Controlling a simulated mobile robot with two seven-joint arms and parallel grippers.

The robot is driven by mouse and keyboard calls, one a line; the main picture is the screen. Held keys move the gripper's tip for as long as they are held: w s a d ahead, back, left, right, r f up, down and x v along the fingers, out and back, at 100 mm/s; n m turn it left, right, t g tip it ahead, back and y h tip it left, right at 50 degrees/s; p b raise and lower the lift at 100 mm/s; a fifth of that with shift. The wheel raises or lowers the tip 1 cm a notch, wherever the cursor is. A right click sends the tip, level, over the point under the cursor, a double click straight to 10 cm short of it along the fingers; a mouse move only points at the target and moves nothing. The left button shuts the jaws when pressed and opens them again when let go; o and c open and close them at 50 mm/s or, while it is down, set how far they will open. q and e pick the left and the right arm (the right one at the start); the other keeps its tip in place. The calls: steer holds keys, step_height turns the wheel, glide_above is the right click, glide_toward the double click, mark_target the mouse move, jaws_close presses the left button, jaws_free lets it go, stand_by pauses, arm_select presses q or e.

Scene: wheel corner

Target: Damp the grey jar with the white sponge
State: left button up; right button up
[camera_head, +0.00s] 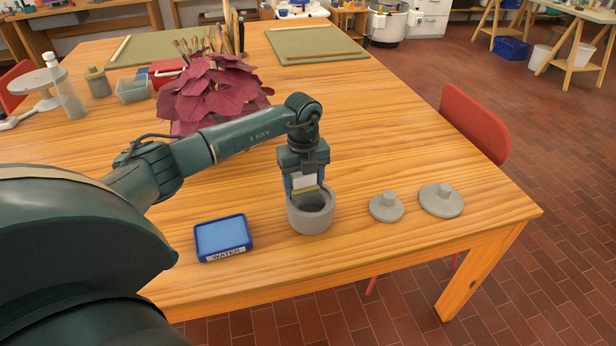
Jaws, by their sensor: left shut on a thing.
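The grey jar (311,220) stands open on the wooden table, near its front edge. My left gripper (306,187) points down over the jar's mouth and is shut on the white sponge (304,181). The sponge shows between the fingers, with a yellowish strip below it at the jar's opening. I cannot tell whether the sponge touches the jar's inner wall. A blue tray of water (222,237), labelled WATER, lies to the left of the jar. My right gripper is not in view.
Two grey lids with knobs, a smaller one (386,207) and a larger one (441,200), lie right of the jar. A red chair (475,122) is at the table's right edge.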

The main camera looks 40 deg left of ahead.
arm_select(q)
steer(key=shift+s+a+f+p, duration=0.1)
steer(key=shift+s+p, duration=0.1)
steer(key=shift+s, duration=0.15)
steer(key=shift+s+a+f+p, duration=0.1)
steer(key=shift+s+p, duration=0.1)
steer(key=shift+s, duration=0.15)
steer(key=shift+s+d+r+p, duration=0.2)
steer(key=shift+s+d+p, duration=0.1)
steer(key=shift+s+p, duration=0.3)
steer(key=shift+s+d+p, duration=0.25)
steer(key=shift+s+p, duration=0.25)
steer(key=shift+p, duration=0.05)
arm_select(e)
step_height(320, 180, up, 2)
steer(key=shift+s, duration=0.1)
arm_select(q)
steer(key=shift+d, duration=0.2)
steer(key=shift+s+d+p, duration=0.2)
steer(key=shift+d+p, duration=0.05)
steer(key=shift+d, duration=0.3)
steer(key=shift+s+d+p, duration=0.15)
steer(key=shift+d+p, duration=0.1)
steer(key=shift+d, duration=0.25)
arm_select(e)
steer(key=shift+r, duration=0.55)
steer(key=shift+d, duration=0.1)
